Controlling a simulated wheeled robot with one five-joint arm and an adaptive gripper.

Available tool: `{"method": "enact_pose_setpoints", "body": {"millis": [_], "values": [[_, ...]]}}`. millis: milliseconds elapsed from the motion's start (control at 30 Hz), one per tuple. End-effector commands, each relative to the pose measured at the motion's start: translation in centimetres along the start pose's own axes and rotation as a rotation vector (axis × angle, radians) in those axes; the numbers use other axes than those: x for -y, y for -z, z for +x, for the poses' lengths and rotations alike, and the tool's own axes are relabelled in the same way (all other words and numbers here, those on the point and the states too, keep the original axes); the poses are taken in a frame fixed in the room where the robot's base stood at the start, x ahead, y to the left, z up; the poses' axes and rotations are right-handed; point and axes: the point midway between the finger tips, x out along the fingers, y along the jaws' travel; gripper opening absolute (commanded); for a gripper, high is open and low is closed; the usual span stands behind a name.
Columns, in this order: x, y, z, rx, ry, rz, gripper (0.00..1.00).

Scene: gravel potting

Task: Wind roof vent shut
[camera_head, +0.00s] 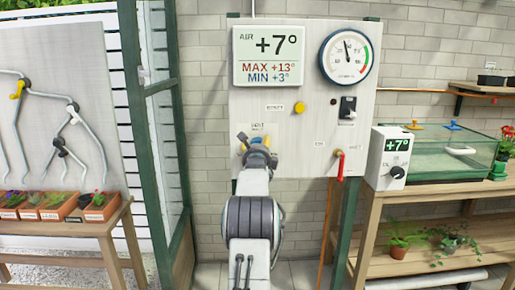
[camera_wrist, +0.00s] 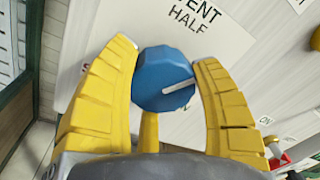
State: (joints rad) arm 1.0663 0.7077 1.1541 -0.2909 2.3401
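The vent knob (camera_wrist: 163,80) is blue and faceted, with a white pointer line aimed right and slightly up in the wrist view. It sits on the panel below a label (camera_wrist: 205,25) on which "ENT" and "HALF" can be read. My gripper (camera_wrist: 168,58) has one yellow finger on each side of the knob, with the tips close to its edges. I cannot tell whether both fingers press on it. In the head view my gripper (camera_head: 258,150) is at the panel and hides most of the knob.
The panel (camera_head: 300,190) carries a display (camera_head: 268,56) reading +7°, a round gauge (camera_head: 346,52), a yellow button (camera_head: 299,107), a black switch (camera_head: 347,107) and a red lever (camera_head: 340,165). A bench with a glass tank (camera_head: 440,155) stands right; flower pots (camera_head: 55,208) stand left.

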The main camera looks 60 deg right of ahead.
Motion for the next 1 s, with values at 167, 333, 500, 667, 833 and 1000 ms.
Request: {"method": "enact_pose_setpoints", "body": {"millis": [167, 333, 500, 667, 833, 1000], "values": [[0.01, -0.01, -0.01, 0.0, 0.0, 0.0, 0.41], [0.02, -0.04, -0.01, 0.001, 0.0, 0.0, 0.26], [0.0, -0.04, -0.01, 0.002, 0.001, -0.007, 0.23], [-0.07, 0.0, -0.01, 0.005, 0.004, -0.057, 0.23], [-0.14, 0.03, -0.01, 0.009, 0.01, -0.162, 0.23], [-0.25, 0.08, -0.01, 0.014, 0.017, -0.285, 0.23]]}}
